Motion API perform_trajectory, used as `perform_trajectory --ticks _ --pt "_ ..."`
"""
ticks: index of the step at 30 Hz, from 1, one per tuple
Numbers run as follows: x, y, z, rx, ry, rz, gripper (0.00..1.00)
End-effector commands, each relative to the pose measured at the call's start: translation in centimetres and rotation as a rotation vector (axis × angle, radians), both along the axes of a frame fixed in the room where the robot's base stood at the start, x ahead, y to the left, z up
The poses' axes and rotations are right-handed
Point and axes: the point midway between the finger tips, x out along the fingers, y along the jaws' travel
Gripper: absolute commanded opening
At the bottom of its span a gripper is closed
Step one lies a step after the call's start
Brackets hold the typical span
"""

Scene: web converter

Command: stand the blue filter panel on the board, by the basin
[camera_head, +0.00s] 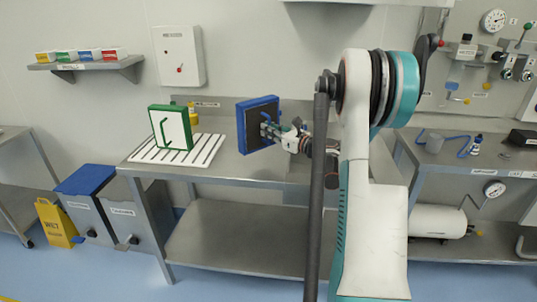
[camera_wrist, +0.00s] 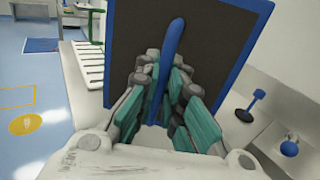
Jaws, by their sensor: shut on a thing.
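The blue filter panel (camera_head: 242,128) has a blue frame, a dark face and a blue bar handle (camera_wrist: 172,45). My gripper (camera_head: 269,128) is shut on that handle and holds the panel upright above the steel table, right of the board. In the wrist view my gripper's teal fingers (camera_wrist: 166,80) close on either side of the handle, and the panel (camera_wrist: 225,45) hides much of what lies beyond. The white slatted board (camera_head: 207,152) lies at the table's left end; part of it shows in the wrist view (camera_wrist: 88,75).
A green-framed white panel (camera_head: 175,129) stands on the board's left part, with a yellow item (camera_head: 194,116) behind it. The board's right part is bare. The steel table (camera_head: 250,172) is clear below the held panel. Bins (camera_head: 88,180) stand on the floor at left.

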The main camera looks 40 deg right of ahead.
Motion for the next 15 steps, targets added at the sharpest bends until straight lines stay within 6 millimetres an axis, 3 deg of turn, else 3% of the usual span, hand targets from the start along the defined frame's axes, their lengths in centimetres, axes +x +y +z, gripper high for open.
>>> perform_trajectory --ticks 3,11,15 --pt "0.0 0.0 -2.2 0.0 -0.001 0.0 0.0" --pt "0.0 0.0 -3.8 0.0 0.0 0.0 0.0" --pt "0.0 0.0 -5.8 0.0 0.0 0.0 0.0"
